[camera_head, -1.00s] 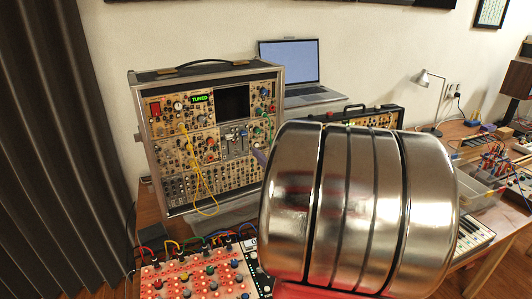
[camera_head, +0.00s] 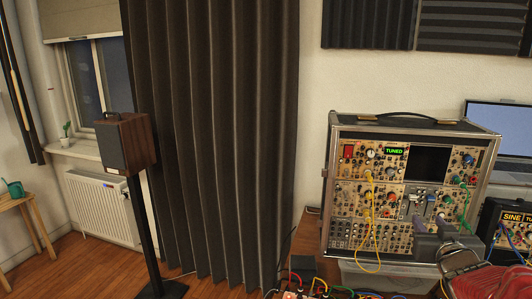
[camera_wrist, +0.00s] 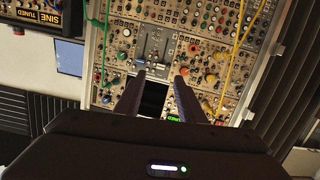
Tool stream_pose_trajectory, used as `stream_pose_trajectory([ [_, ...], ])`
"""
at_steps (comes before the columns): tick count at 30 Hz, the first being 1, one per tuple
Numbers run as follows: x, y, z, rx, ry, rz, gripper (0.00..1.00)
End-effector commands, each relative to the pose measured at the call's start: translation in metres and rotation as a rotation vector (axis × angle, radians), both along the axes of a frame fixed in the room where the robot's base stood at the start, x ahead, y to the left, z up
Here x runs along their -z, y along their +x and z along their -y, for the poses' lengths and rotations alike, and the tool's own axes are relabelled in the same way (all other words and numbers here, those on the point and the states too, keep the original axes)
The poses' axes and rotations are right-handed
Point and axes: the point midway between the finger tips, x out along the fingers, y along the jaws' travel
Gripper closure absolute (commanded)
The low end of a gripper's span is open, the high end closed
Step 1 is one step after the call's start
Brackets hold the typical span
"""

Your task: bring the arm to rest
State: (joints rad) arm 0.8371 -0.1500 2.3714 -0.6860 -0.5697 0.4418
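My gripper (camera_head: 432,230) shows at the lower right of the head view, its grey fingers in front of the lower right part of the upright synth case (camera_head: 340,262). In the wrist view my gripper (camera_wrist: 159,76) has its two dark fingers apart, with nothing held between them. The synth case panel (camera_wrist: 205,45) appears upside down there, beyond the fingertips. Whether the fingertips touch the panel is hard to tell. Part of my red and metal arm shows at the right edge of the head view.
Yellow and green patch cables (camera_head: 374,225) hang on the case's front. A laptop (camera_head: 500,128) and a smaller case marked SINE (camera_head: 512,216) stand to the right. A dark curtain (camera_head: 215,130), a speaker on a stand (camera_head: 127,145) and a radiator (camera_head: 103,207) are left. Floor shows at lower left.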

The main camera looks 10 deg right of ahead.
Motion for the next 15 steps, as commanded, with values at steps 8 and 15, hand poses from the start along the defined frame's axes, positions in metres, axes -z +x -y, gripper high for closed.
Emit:
stream_pose_trajectory([
  [8,0.003,0.003,-0.063,0.022,0.038,-0.144,0.64],
  [15,0.017,-0.010,-0.125,0.002,0.095,-0.286,0.64],
])
